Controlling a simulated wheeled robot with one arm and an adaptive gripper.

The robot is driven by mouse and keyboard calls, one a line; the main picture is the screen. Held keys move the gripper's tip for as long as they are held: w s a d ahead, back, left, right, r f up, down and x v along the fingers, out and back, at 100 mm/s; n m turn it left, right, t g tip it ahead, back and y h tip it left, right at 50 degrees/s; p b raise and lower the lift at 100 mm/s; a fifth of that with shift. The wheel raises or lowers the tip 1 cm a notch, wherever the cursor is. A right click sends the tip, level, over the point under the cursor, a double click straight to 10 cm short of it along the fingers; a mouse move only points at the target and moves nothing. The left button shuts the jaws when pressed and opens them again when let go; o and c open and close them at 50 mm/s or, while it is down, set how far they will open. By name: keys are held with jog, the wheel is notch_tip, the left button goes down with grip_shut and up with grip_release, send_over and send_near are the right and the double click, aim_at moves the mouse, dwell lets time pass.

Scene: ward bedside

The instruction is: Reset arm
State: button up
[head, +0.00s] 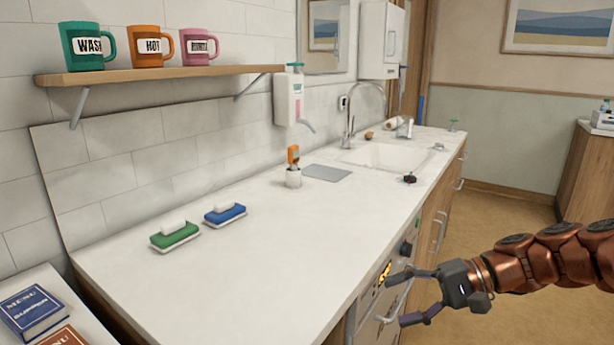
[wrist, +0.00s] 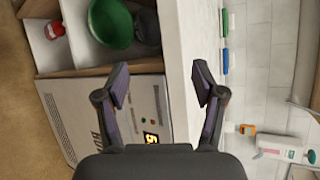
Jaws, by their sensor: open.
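My copper-coloured arm reaches in from the right of the head view. My gripper (head: 396,300) is open and empty, beside the front edge of the white counter (head: 262,240). In the wrist view its two dark fingers (wrist: 161,80) are spread apart with nothing between them. Beyond them show the counter edge and a pale appliance front (wrist: 112,112) with a lit yellow display. In the head view my gripper is close to that front, and I cannot tell whether it touches it.
A green sponge (head: 175,236) and a blue sponge (head: 225,214) lie on the counter. A sink (head: 385,157) is farther back. Several mugs stand on a wall shelf (head: 160,75). The wrist view shows a green bowl (wrist: 110,22) in an open compartment. Floor (head: 500,215) is clear beyond my arm.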

jog(key=s+a+r+n+g+h+p, duration=0.2)
jog(key=s+a+h+p, duration=0.1)
jog(key=s+p, duration=0.3)
jog(key=s+a+r+n+g+h+p, duration=0.1)
jog(key=s+a+r+g+h+p, duration=0.2)
jog(key=s, duration=0.6)
jog(key=s+d+r+n+t+h+p, duration=0.1)
jog(key=s+d+r+t+h+p, duration=0.1)
jog(key=s+d+h+p, duration=0.5)
jog(key=s+r+p, duration=0.1)
jog(key=s, duration=0.3)
jog(key=shift+s+r+n+p, duration=0.2)
jog(key=shift+s+n+p, duration=0.1)
jog(key=shift+n, duration=0.1)
